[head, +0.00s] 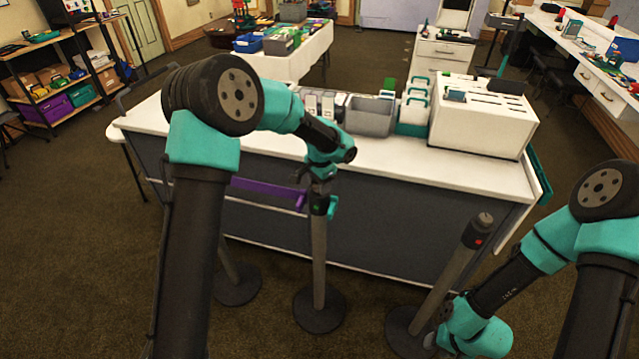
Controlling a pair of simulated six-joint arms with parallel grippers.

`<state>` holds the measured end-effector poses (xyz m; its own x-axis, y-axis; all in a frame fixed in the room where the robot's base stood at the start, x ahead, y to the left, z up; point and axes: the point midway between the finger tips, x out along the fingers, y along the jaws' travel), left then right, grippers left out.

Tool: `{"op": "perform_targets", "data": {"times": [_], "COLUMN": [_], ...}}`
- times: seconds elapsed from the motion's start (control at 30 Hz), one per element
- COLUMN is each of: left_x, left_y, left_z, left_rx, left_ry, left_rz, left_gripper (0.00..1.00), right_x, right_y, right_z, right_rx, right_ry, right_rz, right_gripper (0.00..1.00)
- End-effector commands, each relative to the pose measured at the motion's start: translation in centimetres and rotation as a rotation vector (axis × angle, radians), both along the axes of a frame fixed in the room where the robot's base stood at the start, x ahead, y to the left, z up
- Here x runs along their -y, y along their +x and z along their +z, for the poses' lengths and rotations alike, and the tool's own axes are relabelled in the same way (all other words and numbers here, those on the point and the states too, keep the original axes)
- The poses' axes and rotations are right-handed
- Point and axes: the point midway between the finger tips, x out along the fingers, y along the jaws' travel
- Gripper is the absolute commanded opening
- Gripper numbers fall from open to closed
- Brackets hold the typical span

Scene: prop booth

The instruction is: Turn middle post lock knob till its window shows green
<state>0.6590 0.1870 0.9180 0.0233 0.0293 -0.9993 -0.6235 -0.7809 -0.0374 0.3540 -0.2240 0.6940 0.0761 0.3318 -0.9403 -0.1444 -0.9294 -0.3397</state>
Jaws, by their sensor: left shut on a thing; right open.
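The middle post (319,250) stands upright in front of the counter on a round dark base. My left gripper (321,184) is over its top, shut on the lock knob, which the fingers mostly hide. A small green patch (318,208) shows on the post head just below the gripper; its window is too small to read with certainty. The right post (447,275) leans in the picture and shows a red window (478,242) near its top. My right gripper (432,340) is open and low by the right post's base, partly hidden by its own arm.
A purple belt (265,190) runs leftward from the middle post's head. The left post's base (237,286) shows behind my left arm. A white-topped counter (400,165) with bins and a white slotted box (484,122) stands close behind the posts.

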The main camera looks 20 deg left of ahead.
Motion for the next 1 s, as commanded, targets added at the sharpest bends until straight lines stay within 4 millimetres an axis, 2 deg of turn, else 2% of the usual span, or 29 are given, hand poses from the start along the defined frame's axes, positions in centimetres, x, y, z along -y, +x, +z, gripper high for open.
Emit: {"op": "perform_targets", "data": {"times": [0.27,0.7,0.73,0.97,1.0], "left_x": [-0.02,-0.02,-0.02,-0.01,-0.01], "left_y": [0.05,0.04,0.04,0.03,0.03], "left_z": [0.07,0.08,0.08,0.04,0.03], "left_rx": [0.001,0.001,0.001,0.0,0.0], "left_ry": [0.0,0.0,0.0,0.0,0.0], "left_rz": [0.094,0.105,0.105,0.104,0.104], "left_gripper": [0.18,0.18,0.45,0.67,0.68], "right_x": [0.0,0.0,0.0,0.0,0.0], "right_y": [0.01,0.0,0.0,0.0,0.0], "right_z": [0.0,0.0,0.0,0.0,0.0], "right_rx": [0.0,0.0,0.0,0.0,0.0], "right_ry": [0.0,0.0,0.0,0.0,0.0], "right_rz": [0.0,0.0,0.0,0.0,0.0], "right_gripper": [0.43,0.43,0.43,0.43,0.43]}}
